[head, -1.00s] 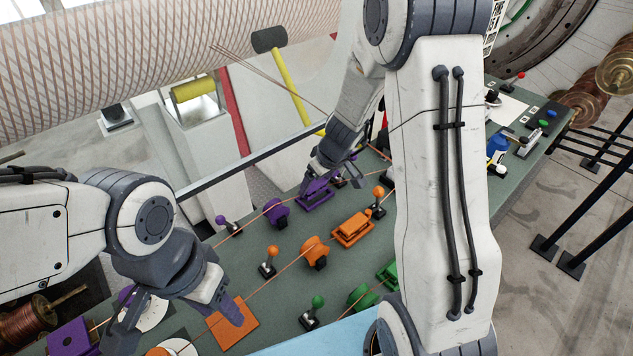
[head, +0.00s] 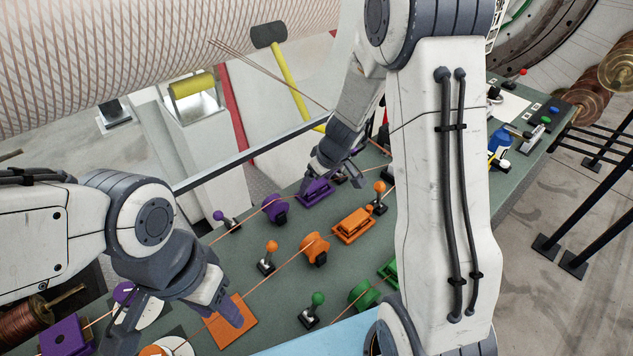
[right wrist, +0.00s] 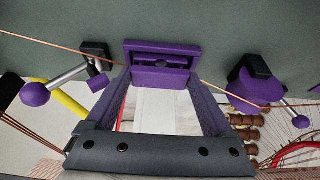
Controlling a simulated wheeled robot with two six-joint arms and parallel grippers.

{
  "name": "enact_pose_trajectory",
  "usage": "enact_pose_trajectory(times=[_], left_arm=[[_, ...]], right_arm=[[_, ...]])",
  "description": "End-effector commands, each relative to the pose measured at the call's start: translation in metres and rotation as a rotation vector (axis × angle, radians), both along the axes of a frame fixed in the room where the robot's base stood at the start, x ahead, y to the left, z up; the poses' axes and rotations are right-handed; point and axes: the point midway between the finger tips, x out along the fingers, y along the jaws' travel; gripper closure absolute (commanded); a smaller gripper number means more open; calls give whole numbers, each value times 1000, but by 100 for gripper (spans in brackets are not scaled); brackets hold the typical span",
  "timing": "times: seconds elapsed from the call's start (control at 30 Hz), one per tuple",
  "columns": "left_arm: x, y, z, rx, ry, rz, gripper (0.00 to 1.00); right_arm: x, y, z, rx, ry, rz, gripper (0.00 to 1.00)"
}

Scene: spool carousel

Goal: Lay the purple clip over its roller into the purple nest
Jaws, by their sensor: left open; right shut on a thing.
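My right gripper (head: 325,172) is low over the purple nest (head: 313,193) at the back of the green bench. In the right wrist view its two fingers (right wrist: 163,95) are shut on the purple clip (right wrist: 163,78). The clip is at the purple nest (right wrist: 160,46), touching or nearly so; whether it is fully seated I cannot tell. A copper wire reaches the clip from both sides. The purple roller (head: 275,209) stands left of the nest, with the wire at it. My left gripper (head: 178,318) is open and empty above the near left bench, beside an orange plate (head: 238,328).
A purple-knobbed lever (head: 222,217) stands left of the purple roller. The orange roller (head: 315,248), orange nest with its clip (head: 353,226) and green roller (head: 363,295) are nearer. A yellow-handled hammer (head: 285,75) is behind the bench. Bare bench lies between the rows.

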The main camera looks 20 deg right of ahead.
Motion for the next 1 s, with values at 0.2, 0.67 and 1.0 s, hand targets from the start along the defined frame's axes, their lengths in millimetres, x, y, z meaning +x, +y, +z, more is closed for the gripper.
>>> enact_pose_trajectory(times=[0.2,0.67,1.0], left_arm=[[0,0,-8,-1,-1,0,50],[0,0,-7,-1,-1,0,50],[0,0,33,-1,-1,0,50]], right_arm=[[0,0,-8,1,-1,-1,72],[0,0,-6,1,0,0,0],[-3,6,45,1,-1,17,0]])
